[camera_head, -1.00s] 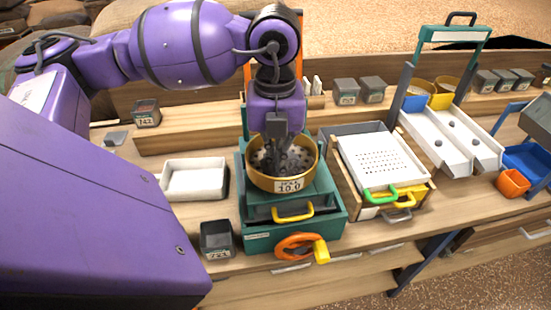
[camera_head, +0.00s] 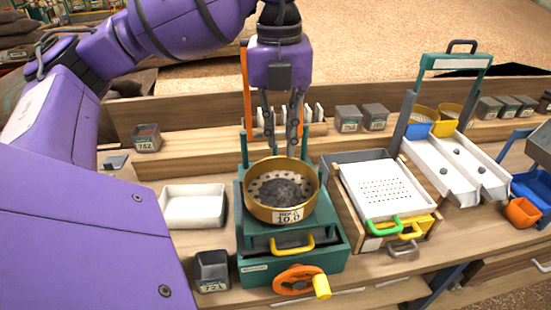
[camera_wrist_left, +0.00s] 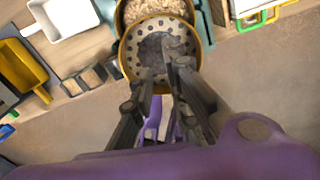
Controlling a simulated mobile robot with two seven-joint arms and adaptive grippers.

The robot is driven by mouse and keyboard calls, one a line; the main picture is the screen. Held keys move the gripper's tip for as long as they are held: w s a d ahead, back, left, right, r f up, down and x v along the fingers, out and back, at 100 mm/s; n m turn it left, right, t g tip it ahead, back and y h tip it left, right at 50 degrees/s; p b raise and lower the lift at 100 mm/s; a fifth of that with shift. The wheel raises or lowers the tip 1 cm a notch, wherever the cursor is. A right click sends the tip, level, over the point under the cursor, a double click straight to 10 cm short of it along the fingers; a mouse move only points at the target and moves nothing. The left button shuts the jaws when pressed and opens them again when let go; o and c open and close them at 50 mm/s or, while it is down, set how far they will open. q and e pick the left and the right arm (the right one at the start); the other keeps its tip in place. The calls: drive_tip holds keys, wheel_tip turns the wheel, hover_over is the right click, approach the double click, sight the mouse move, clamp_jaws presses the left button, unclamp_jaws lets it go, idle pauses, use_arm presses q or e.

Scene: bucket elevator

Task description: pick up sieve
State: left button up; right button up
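The sieve (camera_head: 289,215) is a round brass-coloured pan labelled 10.0, with a perforated floor and dark grey grains in its middle. It sits upright on the teal shaker stand (camera_head: 322,205). My left gripper (camera_head: 281,148) hangs pointing down above the sieve's rear rim, its two fingers apart with nothing seen between them. In the left wrist view the sieve (camera_wrist_left: 130,58) lies beyond the fingers of my left gripper (camera_wrist_left: 162,68). My right gripper is not in view.
The stand has a yellow-handled drawer and an orange crank (camera_head: 299,281) in front. A white tray (camera_head: 193,209) and a grey bin (camera_head: 211,271) stand left. A white perforated tray (camera_head: 381,203) is close on the right. A wooden ledge (camera_head: 195,141) runs behind.

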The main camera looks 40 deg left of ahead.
sight(314, 184)
use_arm(q)
drive_tip(key=shift+o, duration=1.3)
drive_tip(key=w+d+f+m, duration=0.1)
drive_tip(key=d+f, duration=0.2)
drive_tip(key=d, duration=0.3)
drive_tip(key=shift+w+d+m, duration=0.3)
drive_tip(key=shift+w, duration=0.05)
drive_tip(key=f, duration=0.5)
drive_tip(key=w+f, duration=0.1)
drive_tip(key=f, duration=0.2)
drive_tip(key=shift+a, duration=0.1)
drive_tip(key=shift+s, duration=0.1)
drive_tip(key=shift+c, duration=0.3)
clamp_jaws()
